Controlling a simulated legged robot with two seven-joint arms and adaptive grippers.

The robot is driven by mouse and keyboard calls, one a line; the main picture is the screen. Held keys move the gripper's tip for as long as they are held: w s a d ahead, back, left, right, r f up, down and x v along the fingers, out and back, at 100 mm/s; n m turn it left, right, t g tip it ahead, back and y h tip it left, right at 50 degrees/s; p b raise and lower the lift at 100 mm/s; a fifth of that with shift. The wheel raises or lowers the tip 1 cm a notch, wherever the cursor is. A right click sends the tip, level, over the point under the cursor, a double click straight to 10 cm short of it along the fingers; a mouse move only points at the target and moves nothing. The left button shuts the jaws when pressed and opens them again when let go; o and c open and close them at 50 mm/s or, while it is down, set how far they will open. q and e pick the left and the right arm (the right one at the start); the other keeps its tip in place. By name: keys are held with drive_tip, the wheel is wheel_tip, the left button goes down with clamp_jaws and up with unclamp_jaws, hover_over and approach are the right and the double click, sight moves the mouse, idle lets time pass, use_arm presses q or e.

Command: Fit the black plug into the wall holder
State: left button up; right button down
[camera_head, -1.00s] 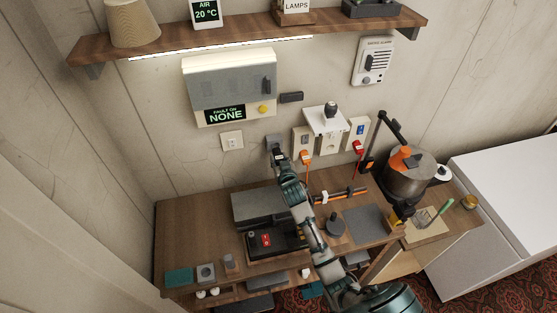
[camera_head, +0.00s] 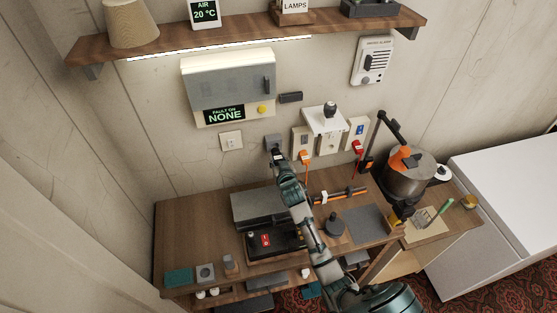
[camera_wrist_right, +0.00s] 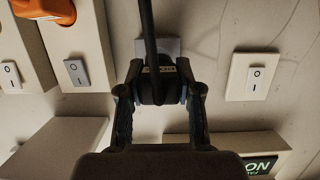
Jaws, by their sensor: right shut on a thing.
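My right gripper (camera_wrist_right: 160,100) is shut on the black plug (camera_wrist_right: 153,87), with one finger on each side of it. A dark cord or rod crosses the top of the right wrist view in front of the plug. The grey wall holder (camera_wrist_right: 174,46) shows just beyond the plug. In the head view the same gripper (camera_head: 277,155) is up at the wall, right at the small grey holder (camera_head: 273,140). The plug is mostly hidden there by the gripper. I cannot tell whether the plug is inside the holder or only in front of it. My left gripper is out of view.
A white switch (camera_head: 231,140) is left of the holder. An outlet with an orange plug (camera_head: 305,157) and one with a red plug (camera_head: 358,147) are to the right. The fault panel (camera_head: 228,87) hangs above.

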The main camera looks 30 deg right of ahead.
sight(277, 154)
drive_tip(key=shift+w+d, duration=0.25)
drive_tip(key=shift+w, duration=0.25)
drive_tip(key=shift+s+a, duration=0.1)
drive_tip(key=shift+s, duration=0.2)
idle(0.4)
idle(1.2)
drive_tip(key=shift+w+d, duration=0.3)
drive_tip(key=shift+w, duration=0.55)
drive_tip(key=shift+w+d, duration=0.25)
drive_tip(key=shift+w, duration=0.6)
drive_tip(key=c, duration=0.7)
unclamp_jaws()
drive_tip(key=v, duration=1.2)
